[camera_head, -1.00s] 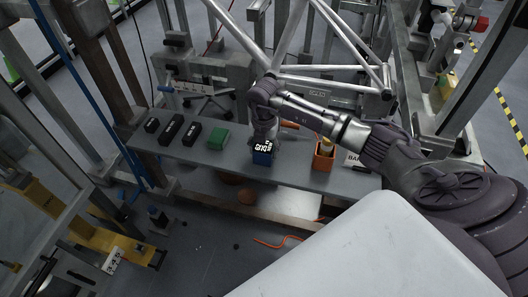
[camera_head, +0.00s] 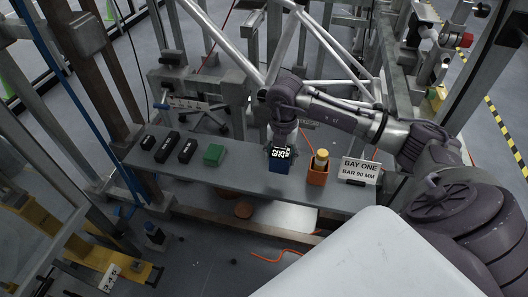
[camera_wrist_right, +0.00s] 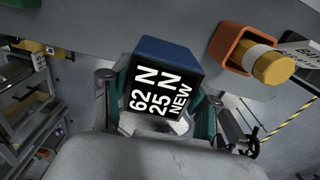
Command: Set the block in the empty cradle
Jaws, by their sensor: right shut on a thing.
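A blue block (camera_head: 280,166) with a black face lettered in white sits between the fingers of my right gripper (camera_head: 283,141). In the right wrist view the block (camera_wrist_right: 152,55) fills the space between the fingers, with a teal pad on each side, and its lettering reads "62 N 25 N NEW". The gripper is shut on it from above, over the front of a grey bench (camera_head: 240,177). I cannot tell whether the block touches the bench. No empty cradle can be made out with certainty. My left gripper is out of view.
An orange holder (camera_head: 317,177) with a yellow cylinder (camera_head: 321,156) stands just right of the block. A "BAY ONE" sign (camera_head: 360,170) is beyond it. A green block (camera_head: 214,154) and several black blocks (camera_head: 166,147) line the bench's left. Frame tubes (camera_head: 300,35) rise behind.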

